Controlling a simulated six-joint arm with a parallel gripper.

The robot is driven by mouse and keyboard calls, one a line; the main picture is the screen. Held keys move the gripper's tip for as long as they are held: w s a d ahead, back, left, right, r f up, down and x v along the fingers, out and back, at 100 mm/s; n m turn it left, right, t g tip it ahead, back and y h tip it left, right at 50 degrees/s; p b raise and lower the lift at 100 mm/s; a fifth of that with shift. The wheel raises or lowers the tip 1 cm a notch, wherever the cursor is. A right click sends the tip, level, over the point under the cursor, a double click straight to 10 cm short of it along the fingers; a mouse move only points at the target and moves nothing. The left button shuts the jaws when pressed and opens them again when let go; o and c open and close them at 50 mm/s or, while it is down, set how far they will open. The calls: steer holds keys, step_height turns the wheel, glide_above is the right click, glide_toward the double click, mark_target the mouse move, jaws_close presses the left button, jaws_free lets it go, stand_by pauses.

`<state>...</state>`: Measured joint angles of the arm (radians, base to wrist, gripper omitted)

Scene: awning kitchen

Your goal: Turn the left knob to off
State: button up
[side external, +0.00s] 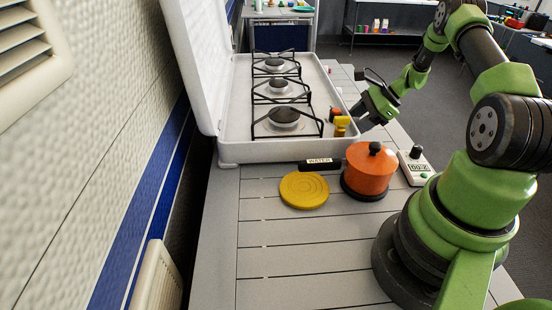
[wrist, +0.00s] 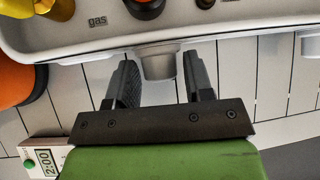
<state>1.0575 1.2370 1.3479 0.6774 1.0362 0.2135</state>
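The white gas stove (side external: 232,150) stands open-lidded on the slatted table. A pale grey round knob (wrist: 159,63) sticks out of its front wall in the wrist view. In the side view my gripper (side external: 363,112) is at the stove's front right edge and hides this knob. In the wrist view my gripper (wrist: 161,75) is open, with one dark finger on each side of the knob.
A yellow part (side external: 341,128) and an orange-black one sit on the stove's front corner, near a "gas" label (wrist: 97,20). An orange pot (side external: 369,170), a yellow disc (side external: 304,190) and a timer (side external: 416,168) stand near my arm. Black grates (side external: 287,119) cover the burners.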

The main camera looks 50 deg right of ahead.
steer(key=c, duration=0.3)
steer(key=shift+w+d+m+g+y, duration=0.15)
steer(key=shift+m+g+y, duration=0.45)
steer(key=shift+g+y, duration=0.5)
steer(key=o, duration=1.4)
